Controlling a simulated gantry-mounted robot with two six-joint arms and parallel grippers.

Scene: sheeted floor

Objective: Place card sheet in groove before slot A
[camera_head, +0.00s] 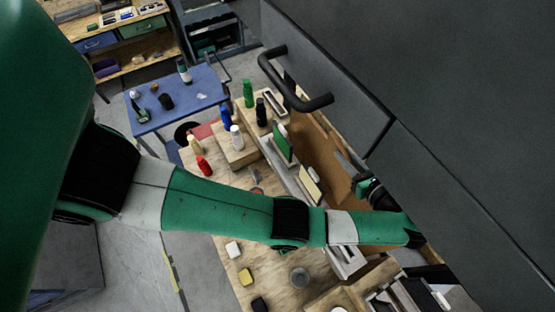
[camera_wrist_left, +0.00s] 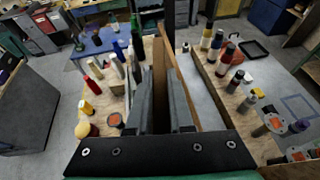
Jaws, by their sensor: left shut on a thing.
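My left gripper (camera_head: 347,165) reaches in from the right end of its green arm, over the right part of the wooden bench. In the left wrist view, its dark fingers (camera_wrist_left: 160,108) are shut on a thin brown card sheet (camera_wrist_left: 158,72), seen almost edge-on. A broad brown surface shows beside the fingers in the head view; I cannot tell how much of it is the sheet. A pale grooved rail (camera_head: 280,166) runs along the bench. A green card (camera_head: 282,142) and a cream card (camera_head: 309,186) stand at it. Slot A's label is not readable. My right gripper is not in view.
Several bottles, including a green one (camera_head: 248,93) and a red one (camera_head: 204,166), stand left of the rail. A blue table (camera_head: 190,100) is behind. A grey panel with a dark handle (camera_head: 300,95) hangs at the right. My left arm covers the bench's middle.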

